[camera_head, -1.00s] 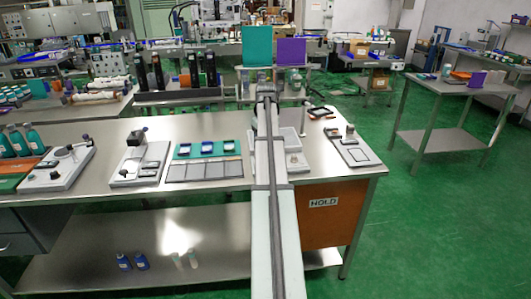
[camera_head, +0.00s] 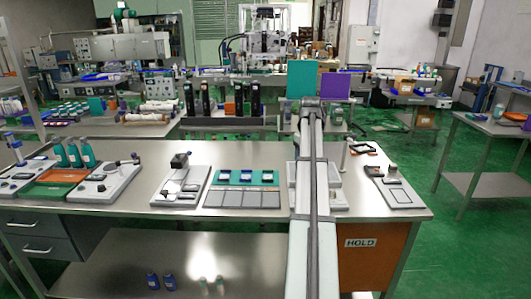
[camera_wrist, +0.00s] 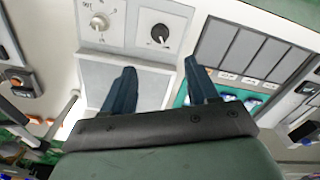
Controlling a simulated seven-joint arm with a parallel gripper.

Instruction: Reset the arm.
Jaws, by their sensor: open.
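My arm (camera_head: 313,200) reaches forward over the steel workbench (camera_head: 140,226) in the head view. Its far end hides my gripper there. In the wrist view my gripper (camera_wrist: 160,76) shows two dark blue fingers spread apart with nothing between them. Behind the fingers is a pale panel (camera_wrist: 145,88) beside a face with two dials (camera_wrist: 160,33). A light tray (camera_head: 333,178) on the bench is partly hidden by my arm.
Left of my arm are a teal rack with grey panels (camera_head: 243,198), a white fixture (camera_head: 180,188) and another fixture with a lever (camera_head: 105,183). A grey plate device (camera_head: 394,191) lies to the right. Teal (camera_head: 301,79) and purple (camera_head: 335,86) boards stand behind.

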